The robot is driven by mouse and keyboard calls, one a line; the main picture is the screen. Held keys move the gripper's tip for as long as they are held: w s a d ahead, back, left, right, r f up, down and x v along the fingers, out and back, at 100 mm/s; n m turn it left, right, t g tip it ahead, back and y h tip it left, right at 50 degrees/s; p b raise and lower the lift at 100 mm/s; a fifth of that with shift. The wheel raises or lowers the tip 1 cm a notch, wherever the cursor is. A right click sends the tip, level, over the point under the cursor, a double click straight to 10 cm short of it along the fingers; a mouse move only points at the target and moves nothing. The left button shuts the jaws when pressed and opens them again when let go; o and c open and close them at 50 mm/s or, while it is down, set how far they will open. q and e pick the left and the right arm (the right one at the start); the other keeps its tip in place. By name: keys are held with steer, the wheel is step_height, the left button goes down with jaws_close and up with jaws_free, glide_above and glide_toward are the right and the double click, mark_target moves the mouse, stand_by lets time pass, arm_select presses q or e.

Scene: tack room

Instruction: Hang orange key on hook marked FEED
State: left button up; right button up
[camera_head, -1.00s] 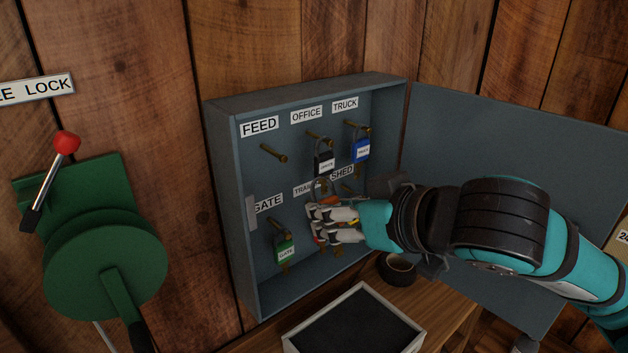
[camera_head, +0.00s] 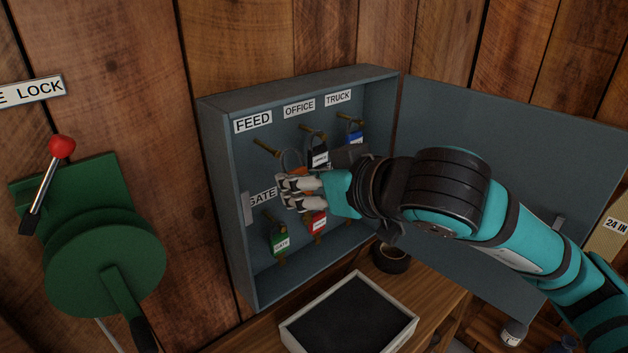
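The FEED hook (camera_head: 267,148) is a brass peg below the FEED label (camera_head: 253,121), at the upper left inside the open grey key cabinet (camera_head: 222,190). My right gripper (camera_head: 284,192) is in front of the cabinet, below and right of this peg. It is shut on the orange key (camera_head: 297,171), which is mostly hidden by the fingers. The key's ring loop stands up above the fingers, close to the peg's tip. I cannot tell whether the ring is around the peg or beside it. My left gripper is not in view.
A green tag (camera_head: 280,243) hangs under GATE and a red tag (camera_head: 319,223) beside it. A black tag (camera_head: 319,158) hangs under OFFICE, a blue one (camera_head: 355,137) under TRUCK. The cabinet door (camera_head: 500,180) is open to the right. A tray (camera_head: 395,338) stands below.

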steer(key=shift+w+a+p, duration=0.45)
steer(key=shift+w+a, duration=0.2)
steer(key=shift+w, duration=0.2)
steer(key=shift+w+a+p, duration=0.3)
steer(key=shift+w+p, duration=0.15)
steer(key=shift+p, duration=0.15)
steer(key=w+f+b, duration=0.1)
steer(key=b, duration=0.2)
steer(key=shift+a, duration=0.4)
steer(key=o, duration=1.2)
